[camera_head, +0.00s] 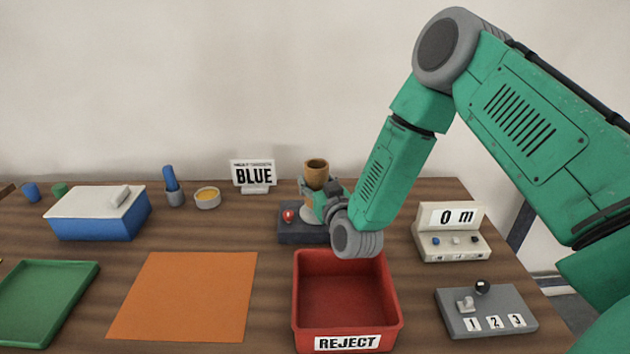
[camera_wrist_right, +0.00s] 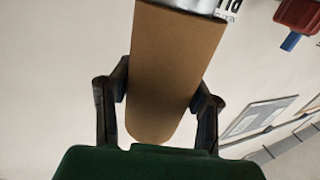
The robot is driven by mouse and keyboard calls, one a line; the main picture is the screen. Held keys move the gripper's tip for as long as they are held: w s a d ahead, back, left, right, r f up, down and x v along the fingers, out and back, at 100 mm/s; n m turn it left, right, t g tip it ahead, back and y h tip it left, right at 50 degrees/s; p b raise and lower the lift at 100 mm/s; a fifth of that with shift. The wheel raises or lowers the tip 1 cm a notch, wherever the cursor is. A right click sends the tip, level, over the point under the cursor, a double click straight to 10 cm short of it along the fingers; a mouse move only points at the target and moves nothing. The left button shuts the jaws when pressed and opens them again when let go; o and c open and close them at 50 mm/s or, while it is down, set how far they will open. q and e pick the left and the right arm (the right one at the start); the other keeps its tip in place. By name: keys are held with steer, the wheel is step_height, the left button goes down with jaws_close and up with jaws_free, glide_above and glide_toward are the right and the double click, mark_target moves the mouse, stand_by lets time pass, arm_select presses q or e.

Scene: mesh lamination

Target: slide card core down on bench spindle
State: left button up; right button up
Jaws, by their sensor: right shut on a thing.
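The brown card core (camera_head: 316,174) stands about upright at the back of the table, its open top end showing. My right gripper (camera_head: 322,203) is shut on it; the wrist view shows the core (camera_wrist_right: 172,65) between the two fingers (camera_wrist_right: 160,92). The core is above the dark bench unit (camera_head: 290,237), which has a red knob and a pale round flange. The gripper hides the core's lower part and the spindle, so I cannot tell whether the core is around the spindle. My left gripper is out of view.
A red REJECT bin (camera_head: 345,295) stands in front of the unit. A BLUE sign (camera_head: 254,174) is behind left. A counter box (camera_head: 450,235) and a grey 1-2-3 panel (camera_head: 485,310) are at right. An orange sheet (camera_head: 185,295), blue box (camera_head: 100,215) and green tray (camera_head: 45,300) lie left.

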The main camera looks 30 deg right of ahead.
steer(key=shift+f+b, duration=0.6)
steer(key=shift+f, duration=0.2)
steer(key=shift+s+f, duration=0.15)
steer(key=shift+f, duration=0.1)
steer(key=shift+s+a+f+b, duration=0.1)
steer(key=shift+s+f+b, duration=0.15)
steer(key=shift+f+b, duration=0.2)
steer(key=shift+s+a+f+b, duration=0.1)
steer(key=shift+s+f+b, duration=0.1)
steer(key=shift+f+b, duration=0.1)
stand_by(0.4)
steer(key=shift+w+r+p, duration=0.45)
steer(key=shift+r+p, duration=0.3)
steer(key=shift+p, duration=0.1)
steer(key=shift+w+r, duration=0.15)
steer(key=shift+r, duration=0.15)
steer(key=shift+r+p, duration=0.7)
steer(key=shift+r, duration=0.15)
steer(key=shift+d, duration=0.2)
steer(key=shift+f+b, duration=0.75)
steer(key=shift+f, duration=0.15)
stand_by(0.8)
